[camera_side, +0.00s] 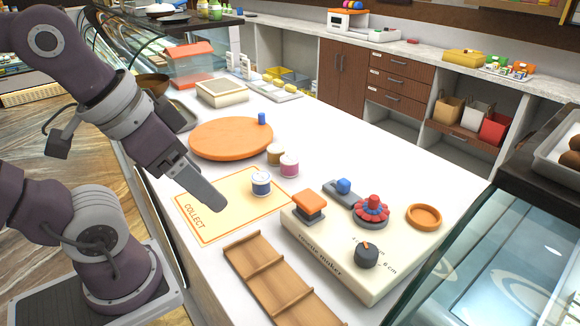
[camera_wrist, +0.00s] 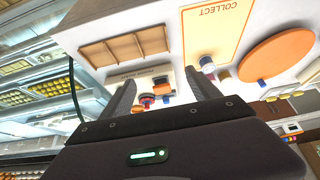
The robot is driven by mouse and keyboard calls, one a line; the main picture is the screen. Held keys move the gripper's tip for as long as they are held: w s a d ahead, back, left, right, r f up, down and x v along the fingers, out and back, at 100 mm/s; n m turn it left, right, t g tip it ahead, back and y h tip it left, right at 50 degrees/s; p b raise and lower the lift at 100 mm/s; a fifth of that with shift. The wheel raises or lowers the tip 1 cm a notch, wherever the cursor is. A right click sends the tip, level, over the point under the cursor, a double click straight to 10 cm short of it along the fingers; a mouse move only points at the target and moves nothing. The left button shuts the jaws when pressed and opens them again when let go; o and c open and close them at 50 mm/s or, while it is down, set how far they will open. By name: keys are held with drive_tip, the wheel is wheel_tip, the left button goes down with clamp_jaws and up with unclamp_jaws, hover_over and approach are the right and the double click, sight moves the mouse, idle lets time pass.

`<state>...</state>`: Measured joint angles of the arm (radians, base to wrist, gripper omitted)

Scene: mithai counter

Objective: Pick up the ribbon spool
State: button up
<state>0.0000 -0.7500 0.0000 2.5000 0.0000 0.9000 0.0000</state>
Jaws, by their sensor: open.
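Three ribbon spools stand close together on the white counter in the side view. The blue-and-white spool (camera_side: 261,184) is on the "COLLECT" mat (camera_side: 205,228), near its right side. The pink spool (camera_side: 289,165) stands at the mat's upper right corner, and the tan spool (camera_side: 274,153) is just behind it. My gripper (camera_side: 212,200) is above the mat, to the left of the blue-and-white spool, and apart from all three. In the wrist view my gripper (camera_wrist: 160,77) has its fingers spread with nothing held, and the blue-and-white spool (camera_wrist: 207,64) shows beyond the right finger.
The rosette maker (camera_side: 330,262) with its knobs stands right of the mat. A wooden divided tray (camera_side: 262,272) lies in front. A round orange board (camera_side: 232,139) with a small blue peg (camera_side: 262,118) is behind the spools.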

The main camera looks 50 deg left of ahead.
drive_tip(key=w+a+f+m+g+y, duration=0.1)
drive_tip(key=a+f+m+g+y, duration=0.15)
drive_tip(key=a, duration=0.25)
drive_tip(key=w+a+f+m+g+y, duration=0.1)
drive_tip(key=w+a+f+m+y, duration=0.1)
drive_tip(key=a+m+y, duration=0.3)
drive_tip(key=m+t+y, duration=0.2)
drive_tip(key=m+t, duration=0.6)
drive_tip(key=m, duration=1.2)
hover_over(288, 166)
drive_tip(key=s, duration=0.2)
wheel_tip(288, 166, down, 4)
drive_tip(key=shift+h, duration=0.25)
drive_tip(key=f, duration=0.4)
drive_tip(key=d+f, duration=0.1)
drive_tip(key=f, duration=0.2)
drive_tip(key=shift+w+f, duration=0.1)
drive_tip(key=shift+w, duration=0.2)
drive_tip(key=shift+x, duration=1.5)
drive_tip(key=shift+d+f, duration=0.1)
drive_tip(key=shift+f, duration=0.1)
drive_tip(key=c, duration=1.5)
